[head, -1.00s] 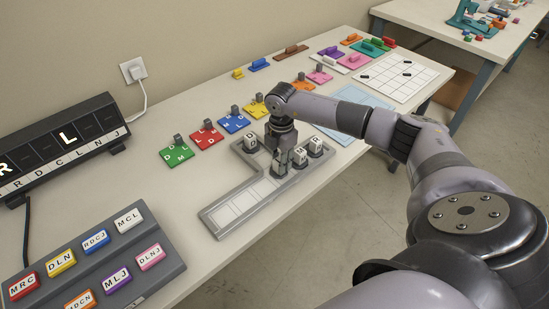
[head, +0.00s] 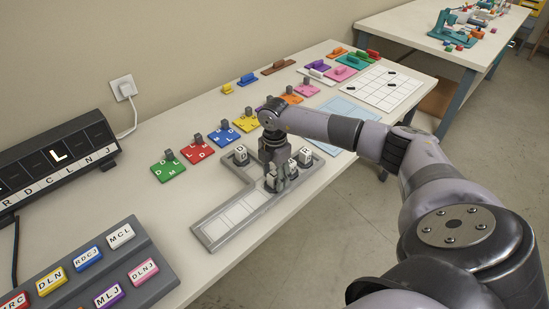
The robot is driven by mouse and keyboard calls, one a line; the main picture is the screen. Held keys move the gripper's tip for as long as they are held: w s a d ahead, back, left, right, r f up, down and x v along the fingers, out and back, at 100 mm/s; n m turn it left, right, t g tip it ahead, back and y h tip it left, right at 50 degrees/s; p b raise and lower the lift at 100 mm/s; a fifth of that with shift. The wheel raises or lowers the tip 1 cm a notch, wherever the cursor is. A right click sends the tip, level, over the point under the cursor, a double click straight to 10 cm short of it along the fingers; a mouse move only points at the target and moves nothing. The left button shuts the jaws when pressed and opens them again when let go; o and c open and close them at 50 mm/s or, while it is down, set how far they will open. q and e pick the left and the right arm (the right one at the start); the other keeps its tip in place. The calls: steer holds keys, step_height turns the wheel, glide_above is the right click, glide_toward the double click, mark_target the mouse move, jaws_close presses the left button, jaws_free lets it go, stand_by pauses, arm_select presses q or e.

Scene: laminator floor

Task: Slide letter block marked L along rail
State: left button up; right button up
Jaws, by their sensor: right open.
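The grey rail tray (head: 205,238) lies on the table, with a long slotted arm toward the front left and a wider part at the back. A white block marked D (head: 241,157) sits at its back left. A white block marked R (head: 304,157) sits at its right end, with another white block (head: 291,171) beside it, partly hidden by my gripper. I cannot make out which block is marked L. My right gripper (head: 272,184) points down over the tray's bend, open, close to the partly hidden block. Contact cannot be told. My left gripper is not in view.
A black display (head: 58,155) at the left shows a lit L. A grey rack (head: 82,262) of labelled tiles stands in front of it. Colored letter plates, such as a green one (head: 168,169), line the tray's back. The rail's front slots look empty.

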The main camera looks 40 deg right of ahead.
mark_target(274, 173)
step_height(274, 173, up, 12)
stand_by(0.7)
